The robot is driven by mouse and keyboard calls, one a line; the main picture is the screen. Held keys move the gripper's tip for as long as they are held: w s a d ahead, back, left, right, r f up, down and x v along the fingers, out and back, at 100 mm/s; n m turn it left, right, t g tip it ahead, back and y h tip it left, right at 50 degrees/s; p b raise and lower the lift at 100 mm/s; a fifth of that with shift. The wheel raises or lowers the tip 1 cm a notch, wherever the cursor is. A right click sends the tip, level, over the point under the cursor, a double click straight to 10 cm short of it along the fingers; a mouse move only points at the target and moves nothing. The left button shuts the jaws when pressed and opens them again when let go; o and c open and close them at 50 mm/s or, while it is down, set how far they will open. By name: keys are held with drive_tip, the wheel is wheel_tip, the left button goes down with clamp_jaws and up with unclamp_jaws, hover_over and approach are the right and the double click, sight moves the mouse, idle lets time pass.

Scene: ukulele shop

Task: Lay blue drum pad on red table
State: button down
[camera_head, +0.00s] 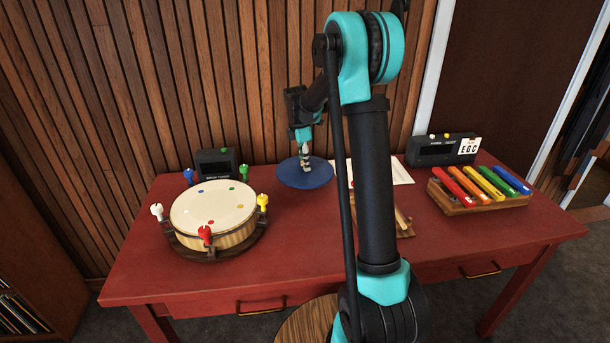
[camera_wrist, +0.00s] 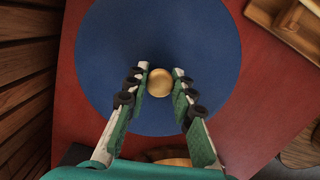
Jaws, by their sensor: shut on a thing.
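The blue drum pad (camera_head: 290,178) is a flat round disc with a small gold knob at its centre. It is at the back middle of the red table (camera_head: 135,270), near the wood-slat wall. In the wrist view the blue drum pad (camera_wrist: 115,60) fills much of the picture, with red tabletop beyond its right edge. My gripper (camera_head: 306,168) is above the pad's centre. In the wrist view my gripper (camera_wrist: 160,82) has its two fingers on either side of the gold knob, shut on it. The pad looks level; I cannot tell whether it touches the table.
A round drum (camera_head: 212,215) with coloured pegs stands left. A small black box (camera_head: 215,163) is behind it. A wooden rack with coloured bars (camera_head: 480,190) and another black box (camera_head: 440,150) are right. A white sheet (camera_head: 390,172) lies just right of the pad.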

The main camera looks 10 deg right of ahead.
sight(305, 174)
drive_tip(key=shift+f, duration=2.7)
drive_tip(key=c, duration=1.3)
unclamp_jaws()
drive_tip(key=shift+f, duration=0.1)
